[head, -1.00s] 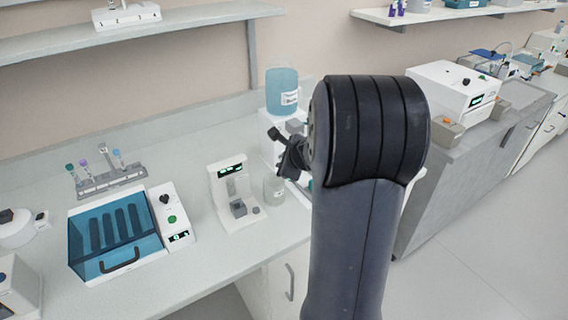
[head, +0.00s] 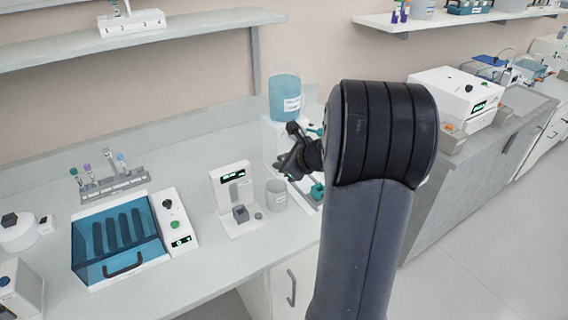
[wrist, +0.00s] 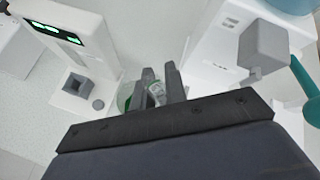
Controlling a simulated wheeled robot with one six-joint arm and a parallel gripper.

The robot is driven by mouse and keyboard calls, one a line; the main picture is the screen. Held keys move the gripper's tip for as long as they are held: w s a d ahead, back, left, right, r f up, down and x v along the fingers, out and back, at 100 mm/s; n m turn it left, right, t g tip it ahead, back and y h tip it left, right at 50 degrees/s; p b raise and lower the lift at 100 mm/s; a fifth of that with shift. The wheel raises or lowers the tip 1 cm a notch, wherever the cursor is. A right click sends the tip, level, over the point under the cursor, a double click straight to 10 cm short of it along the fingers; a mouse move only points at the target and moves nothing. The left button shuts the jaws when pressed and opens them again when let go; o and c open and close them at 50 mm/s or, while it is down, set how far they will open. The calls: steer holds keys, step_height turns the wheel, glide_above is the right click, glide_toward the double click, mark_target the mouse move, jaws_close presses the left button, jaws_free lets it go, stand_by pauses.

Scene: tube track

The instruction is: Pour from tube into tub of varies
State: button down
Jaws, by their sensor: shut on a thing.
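My gripper (wrist: 160,82) is shut on a small clear tube (wrist: 155,94) with a pale label, seen between the two dark fingers in the wrist view. The lower part of the tube is hidden by my wrist. In the head view my gripper (head: 287,166) is small and partly blocked by my own arm. A clear greyish tub (head: 276,195) stands on the bench below it, right of a white device with a green display. In the wrist view a greenish rounded edge shows behind the left finger; I cannot tell whether it is the tub. No liquid flow is visible.
The white display device (head: 234,198) stands close left of the tub. A white dispenser with a blue bottle (head: 284,98) rises behind. A blue-lidded box (head: 118,240) and a tube rack (head: 112,183) are further left. The front bench strip is clear.

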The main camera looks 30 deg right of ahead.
stand_by(0.3)
steer(key=d+m+y, duration=0.1)
steer(key=d+m+t+y, duration=0.1)
steer(key=d+y, duration=0.1)
steer(key=shift+s+m+t, duration=0.25)
steer(key=shift+m+t, duration=0.05)
steer(key=shift+m, duration=0.1)
steer(key=shift+r, duration=0.1)
